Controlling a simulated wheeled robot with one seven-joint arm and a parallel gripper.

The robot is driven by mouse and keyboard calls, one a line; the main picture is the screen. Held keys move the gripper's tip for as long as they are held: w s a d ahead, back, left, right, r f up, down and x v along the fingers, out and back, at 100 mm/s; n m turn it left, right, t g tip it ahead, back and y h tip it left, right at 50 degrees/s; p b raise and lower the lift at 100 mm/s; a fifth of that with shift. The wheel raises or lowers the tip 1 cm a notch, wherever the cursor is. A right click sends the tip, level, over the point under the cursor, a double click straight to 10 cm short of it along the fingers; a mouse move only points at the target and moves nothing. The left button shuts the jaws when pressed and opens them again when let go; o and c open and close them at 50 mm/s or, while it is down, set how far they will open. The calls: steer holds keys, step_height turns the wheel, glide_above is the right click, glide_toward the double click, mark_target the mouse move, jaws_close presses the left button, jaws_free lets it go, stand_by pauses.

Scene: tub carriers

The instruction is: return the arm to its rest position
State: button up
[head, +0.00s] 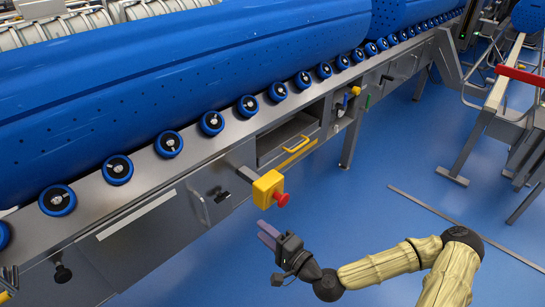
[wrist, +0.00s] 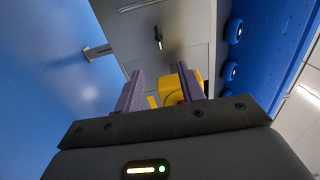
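My arm reaches in from the lower right of the head view, over the blue floor. My gripper (head: 267,233) has purple fingers and points up and left, towards the front of the steel machine. In the wrist view the two purple fingers of my gripper (wrist: 160,76) stand apart with nothing held between them. A yellow box with a red button (head: 267,188) juts from the machine front just beyond the fingertips. The yellow box also shows in the wrist view (wrist: 198,87), partly hidden behind the right finger. I cannot tell the exact gap to it.
The steel machine (head: 222,152) runs diagonally, with blue-rimmed rollers (head: 168,145) and large blue tubs (head: 150,70) along its top. An open drawer with a yellow handle (head: 299,150) is in its front. A steel frame with a red bar (head: 519,75) stands right.

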steer(key=s+d+f+n+g+h, duration=0.5)
steer(key=s+f+n+g, duration=0.1)
steer(key=f+n+g, duration=0.3)
steer(key=d+r+h+p, duration=0.1)
steer(key=d+r+h, duration=0.7)
steer(key=d, duration=0.4)
steer(key=w+p+v, duration=0.2)
steer(key=p+v, duration=1)
steer(key=v, duration=0.4)
steer(key=w+r+p+v, duration=0.1)
steer(key=w+p+v, duration=0.2)
steer(key=p+v, duration=1)
steer(key=w+p+v, duration=0.3)
steer(key=p+v, duration=1)
steer(key=v, duration=0.6)
steer(key=shift+s+r+m+h, duration=0.15)
steer(key=shift+r+m+h, duration=0.25)
steer(key=shift+r, duration=0.4)
